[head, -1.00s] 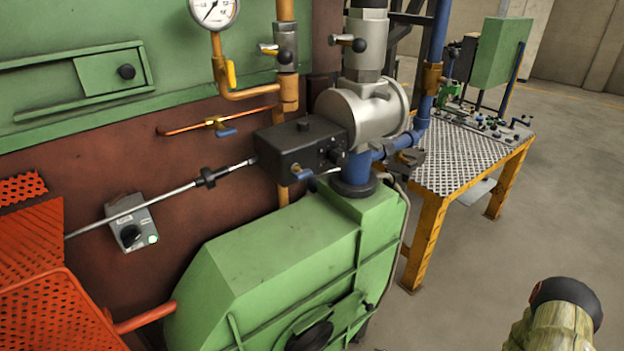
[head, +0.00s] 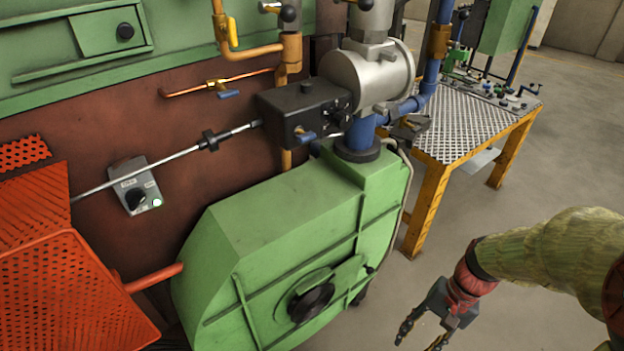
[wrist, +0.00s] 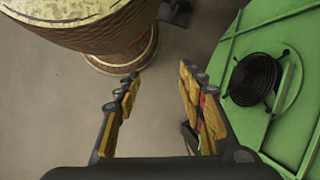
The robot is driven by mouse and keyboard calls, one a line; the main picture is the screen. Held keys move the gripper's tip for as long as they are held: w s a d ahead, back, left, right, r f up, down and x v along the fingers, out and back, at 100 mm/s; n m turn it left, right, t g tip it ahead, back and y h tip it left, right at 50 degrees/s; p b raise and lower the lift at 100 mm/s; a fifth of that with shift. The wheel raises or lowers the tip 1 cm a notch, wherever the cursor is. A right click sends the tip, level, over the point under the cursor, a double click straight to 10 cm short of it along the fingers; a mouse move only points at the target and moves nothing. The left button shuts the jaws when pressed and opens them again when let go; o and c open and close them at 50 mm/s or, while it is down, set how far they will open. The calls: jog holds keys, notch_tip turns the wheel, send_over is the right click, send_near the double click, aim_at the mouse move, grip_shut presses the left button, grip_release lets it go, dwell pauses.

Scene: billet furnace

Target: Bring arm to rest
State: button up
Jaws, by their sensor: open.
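My gripper (head: 420,337) is at the lower right of the head view, low over the floor, to the right of the green blower housing (head: 290,222). In the wrist view my gripper (wrist: 160,80) has its two yellow-padded fingers spread apart with nothing between them. Bare floor shows behind the fingers. The green housing with its dark round inlet (wrist: 255,80) is to the right of the fingers there, apart from them. My arm is bent, with the hand pointing down and left.
A yellow-legged perforated table (head: 440,150) with small parts stands behind, at the right. A red perforated guard (head: 65,300) is at the lower left. A grey switch box (head: 135,185) with a lit green lamp is on the brown wall. Concrete floor (head: 550,165) is clear at the right.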

jog(key=a+r+n+t+h, duration=0.2)
jog(key=r+n+t, duration=0.1)
jog(key=r, duration=0.7)
jog(key=a+r+n+t+h, duration=0.2)
jog(key=r+n+t, duration=0.2)
jog(key=r, duration=0.7)
jog(key=shift+s+a+t, duration=0.3)
jog(key=shift+s+t, duration=0.05)
jog(key=shift+t, duration=0.05)
jog(key=shift+c, duration=0.2)
dwell(2.7)
